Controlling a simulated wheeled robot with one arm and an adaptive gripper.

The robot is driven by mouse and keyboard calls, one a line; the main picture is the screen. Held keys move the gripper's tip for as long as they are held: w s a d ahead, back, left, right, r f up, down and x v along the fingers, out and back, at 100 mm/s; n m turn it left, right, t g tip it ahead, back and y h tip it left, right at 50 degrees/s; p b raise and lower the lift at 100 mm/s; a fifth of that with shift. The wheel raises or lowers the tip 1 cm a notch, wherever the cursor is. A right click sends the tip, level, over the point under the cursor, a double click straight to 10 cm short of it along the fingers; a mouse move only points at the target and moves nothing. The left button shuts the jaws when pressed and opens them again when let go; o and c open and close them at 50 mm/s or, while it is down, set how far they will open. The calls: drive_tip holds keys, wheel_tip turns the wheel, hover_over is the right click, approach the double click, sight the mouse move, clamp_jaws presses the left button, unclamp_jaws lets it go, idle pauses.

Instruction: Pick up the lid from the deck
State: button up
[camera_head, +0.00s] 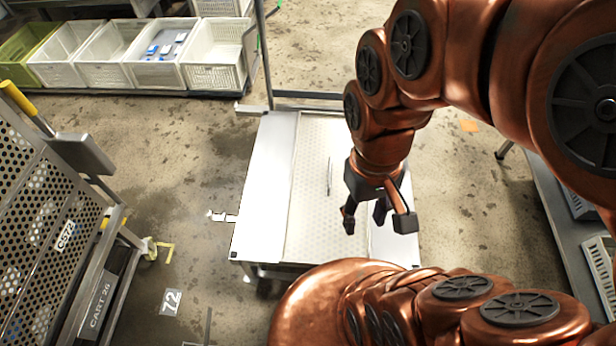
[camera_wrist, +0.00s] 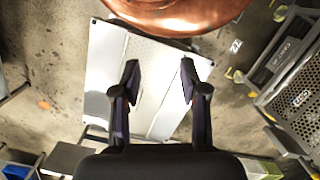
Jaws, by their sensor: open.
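A low cart with a white deck (camera_head: 267,180) stands in the middle of the head view. A pale, finely textured panel, which looks like the lid (camera_head: 312,150), lies flat along the deck's middle, with plain white strips on both sides. A thin dark line, possibly a handle, shows near its centre. My gripper (camera_head: 366,216) is open and empty, pointing down above the right part of the deck; its height is hard to judge. In the wrist view, the open fingers (camera_wrist: 160,68) frame the panel (camera_wrist: 150,90) and the deck (camera_wrist: 103,62). My arm hides part of the deck.
A perforated cart (camera_head: 50,230) stands at the left, beside a floor marker (camera_head: 171,302) reading 72. Several crates (camera_head: 215,62) line the back left. A grey table (camera_head: 572,232) stands at the right. Bare floor lies between the deck and the left cart.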

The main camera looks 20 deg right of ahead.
drive_tip(key=w+a+f+m+t+y+b, duration=0.15)
drive_tip(key=w+f+y+b, duration=0.25)
drive_tip(key=w+f+b, duration=0.75)
drive_tip(key=w+a+f+y+b, duration=0.2)
drive_tip(key=w+f+y+b, duration=0.2)
drive_tip(key=w+f+b, duration=0.7)
drive_tip(key=m+t+y+b, duration=0.2)
drive_tip(key=m+t+b, duration=0.55)
drive_tip(key=b, duration=1.35)
approach(331, 171)
drive_tip(key=a+f+n+t, duration=0.2)
drive_tip(key=f, duration=0.1)
drive_tip(key=shift+a, duration=0.2)
drive_tip(key=shift+w+f+b, duration=0.1)
drive_tip(key=shift+f+b, duration=0.05)
drive_tip(key=shift+b, duration=0.15)
drive_tip(key=shift+r+b+x, duration=0.15)
drive_tip(key=shift+b+x, duration=0.4)
drive_tip(key=shift+x, duration=1.25)
drive_tip(key=shift+r+b+x, duration=0.15)
drive_tip(key=shift+b+x, duration=0.35)
drive_tip(key=shift+x, duration=1.35)
drive_tip(key=shift+w, duration=0.15)
drive_tip(key=shift+c, duration=0.2)
clamp_jaws()
